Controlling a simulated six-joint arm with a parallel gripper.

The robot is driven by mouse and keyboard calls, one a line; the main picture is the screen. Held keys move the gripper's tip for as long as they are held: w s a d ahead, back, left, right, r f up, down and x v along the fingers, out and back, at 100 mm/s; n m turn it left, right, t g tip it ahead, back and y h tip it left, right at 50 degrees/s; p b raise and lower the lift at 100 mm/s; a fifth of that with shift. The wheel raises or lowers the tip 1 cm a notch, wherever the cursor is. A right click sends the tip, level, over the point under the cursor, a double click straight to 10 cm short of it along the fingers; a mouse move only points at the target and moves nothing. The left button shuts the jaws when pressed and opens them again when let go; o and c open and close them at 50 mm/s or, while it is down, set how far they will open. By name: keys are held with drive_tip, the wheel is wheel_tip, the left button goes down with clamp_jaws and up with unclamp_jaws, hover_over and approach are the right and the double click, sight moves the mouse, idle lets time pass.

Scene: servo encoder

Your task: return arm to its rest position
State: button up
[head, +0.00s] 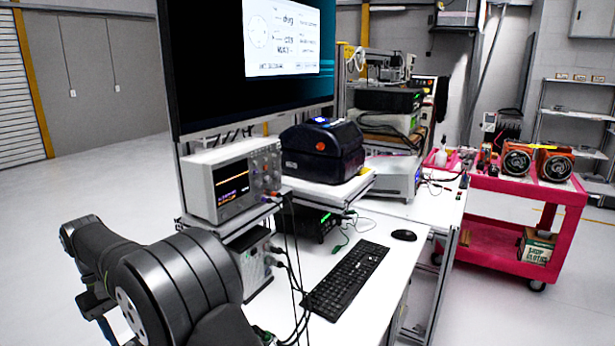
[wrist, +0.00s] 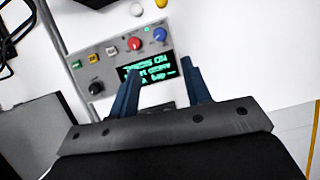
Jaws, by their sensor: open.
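My gripper (wrist: 160,67) shows in the wrist view with its two blue fingers apart and nothing between them. Beyond the fingertips is a grey control box (wrist: 104,60) with coloured knobs, buttons and a green-lit display (wrist: 148,72). The fingers overlap part of the box in the picture; I cannot tell how far apart they are in depth. In the head view my dark arm fills the lower left, and my gripper is out of sight there.
The white bench (head: 378,281) carries an oscilloscope (head: 232,181), a black printer (head: 322,151), a keyboard (head: 346,280) and a mouse (head: 403,235). Cables (head: 292,262) hang beside my arm. A large monitor (head: 205,75) stands behind. A red cart (head: 490,226) is at right. Open floor lies left.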

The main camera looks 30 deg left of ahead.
drive_tip(key=x, duration=1.2)
drive_tip(key=shift+f+n, duration=0.3)
drive_tip(key=n+t, duration=0.1)
drive_tip(key=n, duration=0.3)
drive_tip(key=n+t, duration=0.1)
drive_tip(key=n, duration=0.1)
drive_tip(key=shift+s+d+t+y, duration=0.1)
drive_tip(key=shift+s+t+y, duration=0.2)
drive_tip(key=shift+y, duration=0.1)
drive_tip(key=n, duration=0.2)
drive_tip(key=n+t+y, duration=0.1)
drive_tip(key=n, duration=0.2)
drive_tip(key=shift+s+d, duration=0.15)
drive_tip(key=shift+d, duration=0.05)
drive_tip(key=shift+s+a+r+n, duration=0.1)
drive_tip(key=shift+r+n, duration=0.2)
drive_tip(key=shift+r, duration=0.2)
drive_tip(key=shift+f, duration=0.1)
